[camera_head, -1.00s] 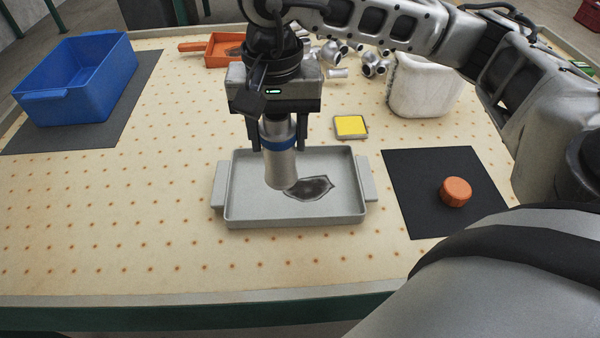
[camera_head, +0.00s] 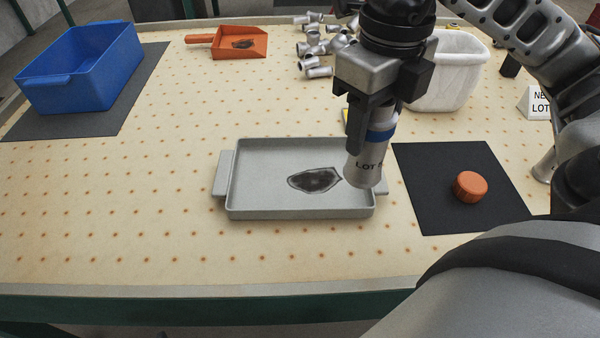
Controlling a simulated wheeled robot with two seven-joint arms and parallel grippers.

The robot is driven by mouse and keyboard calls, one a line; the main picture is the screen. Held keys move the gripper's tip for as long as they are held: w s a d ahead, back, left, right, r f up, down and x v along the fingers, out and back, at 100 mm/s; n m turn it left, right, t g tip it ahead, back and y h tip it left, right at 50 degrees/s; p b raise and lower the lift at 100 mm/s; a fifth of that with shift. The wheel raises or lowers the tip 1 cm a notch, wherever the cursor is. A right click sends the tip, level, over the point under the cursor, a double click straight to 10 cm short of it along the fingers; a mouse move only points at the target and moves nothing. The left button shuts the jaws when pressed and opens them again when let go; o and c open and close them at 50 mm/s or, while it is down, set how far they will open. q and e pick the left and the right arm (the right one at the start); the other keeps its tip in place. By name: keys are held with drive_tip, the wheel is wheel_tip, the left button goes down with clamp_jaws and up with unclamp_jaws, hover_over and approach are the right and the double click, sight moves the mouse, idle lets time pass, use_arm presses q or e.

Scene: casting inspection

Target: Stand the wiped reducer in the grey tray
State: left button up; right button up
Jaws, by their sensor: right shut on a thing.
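The tray lies flat with a handle at each end, the right one partly hidden by the cylinder. A dark, irregular patch (camera_head: 315,180) lies on its floor. My left gripper is not in view.
An orange cap (camera_head: 470,186) sits on a black mat (camera_head: 425,215) at right. A blue bin (camera_head: 75,70), orange dustpan (camera_head: 240,42), pile of silvery fittings (camera_head: 318,48) and white bin (camera_head: 450,75) stand farther back. The front left tabletop is clear.

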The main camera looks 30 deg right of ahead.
drive_tip(key=shift+w+a+f, duration=0.25)
drive_tip(key=shift+w+f, duration=1.95)
drive_tip(key=shift+w, duration=0.1)
drive_tip(key=shift+w+a+f, duration=0.25)
drive_tip(key=shift+w+f, duration=2)
drive_tip(key=shift+w+a+f, duration=0.25)
drive_tip(key=shift+w+f, duration=1.95)
drive_tip(key=shift+w, duration=0.1)
drive_tip(key=o, duration=1.5)
wheel_tip(320, 180, up, 12)
drive_tip(key=p, duration=0.1)
drive_tip(key=shift+r+p, duration=0.25)
drive_tip(key=shift+p, duration=0.15)
drive_tip(key=shift+s+f, duration=0.1)
